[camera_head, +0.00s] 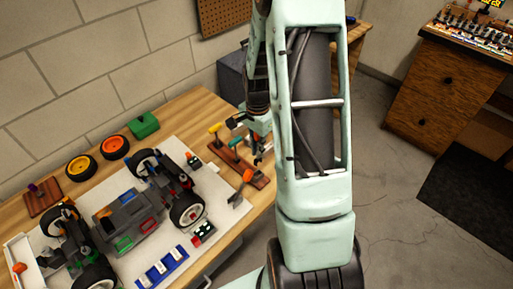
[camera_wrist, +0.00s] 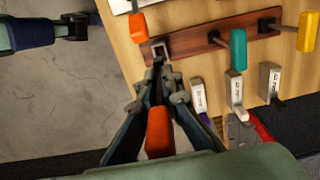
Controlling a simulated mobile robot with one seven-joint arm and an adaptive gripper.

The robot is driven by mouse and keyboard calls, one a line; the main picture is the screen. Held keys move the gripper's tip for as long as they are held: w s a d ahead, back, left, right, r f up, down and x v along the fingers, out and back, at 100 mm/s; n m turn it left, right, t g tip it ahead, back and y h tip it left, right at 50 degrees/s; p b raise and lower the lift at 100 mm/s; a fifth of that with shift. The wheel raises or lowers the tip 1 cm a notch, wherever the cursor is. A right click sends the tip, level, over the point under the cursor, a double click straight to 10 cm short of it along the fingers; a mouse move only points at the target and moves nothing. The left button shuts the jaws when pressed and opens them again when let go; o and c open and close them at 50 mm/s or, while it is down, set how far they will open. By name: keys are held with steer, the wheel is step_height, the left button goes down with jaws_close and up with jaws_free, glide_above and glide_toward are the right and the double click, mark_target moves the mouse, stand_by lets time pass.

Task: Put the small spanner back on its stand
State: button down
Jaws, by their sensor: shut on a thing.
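My gripper (camera_wrist: 162,88) is shut on an orange-handled tool, which I take to be the small spanner (camera_wrist: 160,132). Its orange handle shows between the fingers in the wrist view; much of its metal is hidden by them. The stand is a brown wooden strip (camera_wrist: 195,41) on the table. The fingertips point at the strip's left end, where a grey metal bracket-like piece (camera_wrist: 160,50) shows. I cannot tell whether the tool touches it. In the head view the gripper (camera_head: 258,145) is beside the stand (camera_head: 226,155), partly hidden by my arm.
Teal-handled (camera_wrist: 238,48) and yellow-handled (camera_wrist: 307,32) tools stand on the strip. Another orange handle (camera_wrist: 138,27) lies near its left end. Several labelled grey pieces (camera_wrist: 237,90) are close by. The RC car (camera_head: 128,215) occupies the white mat. The table edge is near.

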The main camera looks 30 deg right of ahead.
steer(key=shift+f+b, duration=2.25)
steer(key=shift+f, duration=0.35)
steer(key=shift+f+b, duration=1.8)
steer(key=shift+f, duration=0.15)
steer(key=c, duration=2)
jaws_free()
steer(key=shift+c, duration=0.2)
steer(key=shift+r, duration=0.1)
step_height(320, 180, up, 12)
steer(key=shift+f, duration=0.1)
